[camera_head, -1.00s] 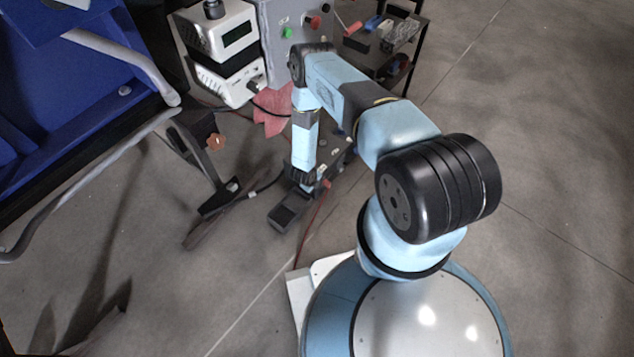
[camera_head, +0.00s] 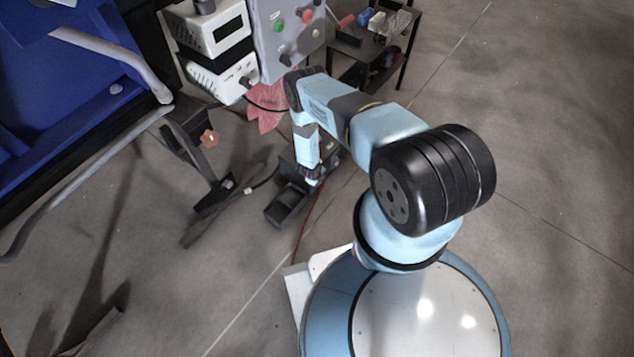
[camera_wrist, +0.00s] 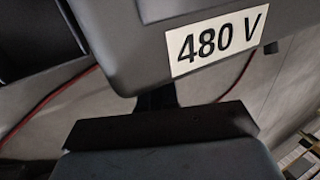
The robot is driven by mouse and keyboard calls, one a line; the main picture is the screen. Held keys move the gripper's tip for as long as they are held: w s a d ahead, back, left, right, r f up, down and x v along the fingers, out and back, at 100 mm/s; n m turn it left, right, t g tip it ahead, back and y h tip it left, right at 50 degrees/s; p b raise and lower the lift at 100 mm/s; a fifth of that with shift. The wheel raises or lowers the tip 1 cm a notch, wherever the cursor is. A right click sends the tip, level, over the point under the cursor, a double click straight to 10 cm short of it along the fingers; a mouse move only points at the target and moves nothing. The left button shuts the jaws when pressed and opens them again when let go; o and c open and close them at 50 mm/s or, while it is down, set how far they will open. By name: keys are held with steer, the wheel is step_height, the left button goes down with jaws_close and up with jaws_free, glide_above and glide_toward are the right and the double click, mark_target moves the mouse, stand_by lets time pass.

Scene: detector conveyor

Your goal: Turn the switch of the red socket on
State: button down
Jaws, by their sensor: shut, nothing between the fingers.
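I cannot make out a red socket or its switch in either view. My gripper (camera_head: 312,178) is shut and empty. In the head view it points down beside a low black box (camera_head: 285,207) on the floor; whether it touches anything there I cannot tell. In the wrist view the dark gripper (camera_wrist: 157,97) comes up from the bottom edge. Its tip is close to a dark grey housing with a white "480 V" label (camera_wrist: 217,38), whose lower edge partly hides it.
A grey panel (camera_head: 268,50) with green and red buttons stands at the back, next to white instruments (camera_head: 218,35). A blue bin with grey rails (camera_head: 75,90) is at the left. A black rack (camera_head: 372,55) stands behind. Red cables run near the gripper. Floor at the right is clear.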

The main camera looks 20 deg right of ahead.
steer(key=shift+d, duration=0.1)
steer(key=shift+w+d+r, duration=0.5)
steer(key=shift+w+d, duration=0.1)
steer(key=shift+d, duration=0.2)
steer(key=shift+a, duration=0.1)
